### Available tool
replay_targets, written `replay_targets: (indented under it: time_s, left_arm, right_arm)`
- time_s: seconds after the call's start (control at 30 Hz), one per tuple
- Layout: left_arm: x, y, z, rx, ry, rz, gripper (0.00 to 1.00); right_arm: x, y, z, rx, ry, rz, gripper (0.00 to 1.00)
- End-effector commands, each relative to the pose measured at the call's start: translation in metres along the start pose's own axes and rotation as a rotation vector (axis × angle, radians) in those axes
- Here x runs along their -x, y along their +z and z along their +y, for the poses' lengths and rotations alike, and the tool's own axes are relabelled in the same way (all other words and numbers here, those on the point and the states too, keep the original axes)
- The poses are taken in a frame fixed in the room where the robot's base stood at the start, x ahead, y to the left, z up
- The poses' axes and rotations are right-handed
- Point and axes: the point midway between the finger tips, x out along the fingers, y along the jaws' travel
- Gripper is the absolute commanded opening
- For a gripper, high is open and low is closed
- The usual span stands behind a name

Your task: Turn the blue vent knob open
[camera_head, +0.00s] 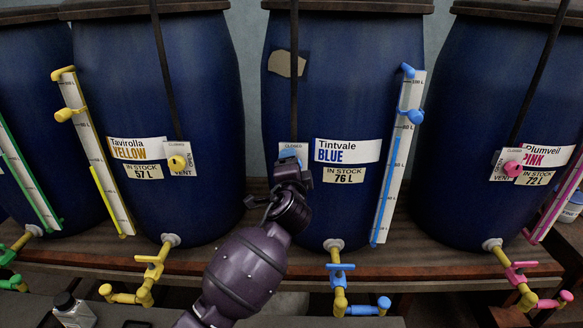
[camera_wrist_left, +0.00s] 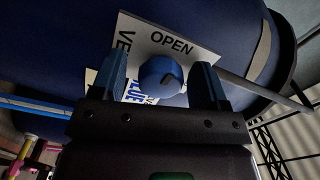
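The blue vent knob (camera_wrist_left: 160,76) is round, with a dark mark on its face, and sits on a white plate (camera_wrist_left: 185,38) reading OPEN and VENT in the left wrist view. My left gripper (camera_wrist_left: 164,84) is open with one finger on each side of the knob. A gap shows between the knob and each finger. In the head view my left gripper (camera_head: 289,166) reaches up to the plate on the Tintvale BLUE vat (camera_head: 345,100), covering most of the plate and knob. My right gripper is not in view.
The yellow vat (camera_head: 150,75) with its yellow knob (camera_head: 177,162) stands to the left, and the pink vat (camera_head: 470,90) with its pink knob (camera_head: 513,169) to the right. A sight gauge (camera_head: 398,160) and a blue tap (camera_head: 341,267) are on the blue vat.

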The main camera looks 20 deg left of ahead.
Motion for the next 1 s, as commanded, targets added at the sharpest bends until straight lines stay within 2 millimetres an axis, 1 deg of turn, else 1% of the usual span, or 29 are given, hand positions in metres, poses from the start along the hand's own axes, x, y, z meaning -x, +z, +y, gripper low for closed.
replay_targets:
  time_s: [0.27,0.37,0.47,0.8,0.9,1.0]
  left_arm:
    - [0.0,0.0,-0.001,-0.001,-0.002,0.0,0.69]
    - [0.005,0.0,-0.001,-0.001,-0.002,0.001,0.69]
    - [0.016,0.0,0.0,0.0,0.0,0.001,0.69]
    - [0.077,0.0,0.0,0.002,0.0,0.001,0.69]
    - [0.091,0.0,0.0,0.001,0.0,0.0,0.69]
    - [0.1,0.0,0.0,0.0,-0.001,0.0,0.69]
  right_arm:
    - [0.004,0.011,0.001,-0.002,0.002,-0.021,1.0]
    - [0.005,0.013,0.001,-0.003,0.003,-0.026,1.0]
    - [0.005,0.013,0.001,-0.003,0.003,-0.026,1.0]
    - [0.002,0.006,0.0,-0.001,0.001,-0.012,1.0]
    - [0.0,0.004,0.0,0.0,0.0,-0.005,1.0]
    - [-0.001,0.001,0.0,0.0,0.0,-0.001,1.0]
